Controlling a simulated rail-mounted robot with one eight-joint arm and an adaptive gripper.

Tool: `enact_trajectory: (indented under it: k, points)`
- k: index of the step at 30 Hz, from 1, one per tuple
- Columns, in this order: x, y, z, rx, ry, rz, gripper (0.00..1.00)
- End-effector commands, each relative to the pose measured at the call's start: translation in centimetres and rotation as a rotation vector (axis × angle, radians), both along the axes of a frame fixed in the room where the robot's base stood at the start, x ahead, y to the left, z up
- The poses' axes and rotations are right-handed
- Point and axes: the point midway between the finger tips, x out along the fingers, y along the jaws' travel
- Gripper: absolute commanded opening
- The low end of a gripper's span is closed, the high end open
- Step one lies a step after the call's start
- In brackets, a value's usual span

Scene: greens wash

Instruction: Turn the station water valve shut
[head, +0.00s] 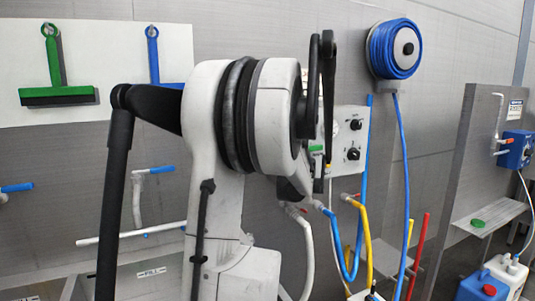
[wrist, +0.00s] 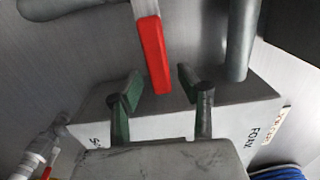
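The valve's red lever handle (wrist: 152,42) hangs down from the top of the wrist view, with a pale metal part at its upper end. My gripper (wrist: 160,74) is open, its two dark, green-sided fingers spread left and right of the handle's lower end. A gap shows on each side, and I see no clear contact. How deep the handle sits between the fingers is hard to tell. In the head view my own arm covers much of the middle, and I cannot make out this handle there.
A pale box (wrist: 230,120) with a FOAM label lies behind my fingers. The head view shows a knob panel (head: 349,128), a blue hose reel (head: 385,65), and yellow (head: 365,235) and blue hoses.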

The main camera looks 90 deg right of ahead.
Motion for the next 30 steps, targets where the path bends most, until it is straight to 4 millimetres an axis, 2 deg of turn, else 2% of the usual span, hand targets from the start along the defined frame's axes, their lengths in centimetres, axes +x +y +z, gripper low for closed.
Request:
enact_trajectory:
  k: [7,21,30]
  points:
    - [-0.5,1.1,0.0,0.0,0.0,-0.002,0.36]
    - [-4.0,8.9,0.0,0.0,0.0,-0.003,0.36]
    - [-4.8,11.0,0.0,0.0,0.0,0.0,0.36]
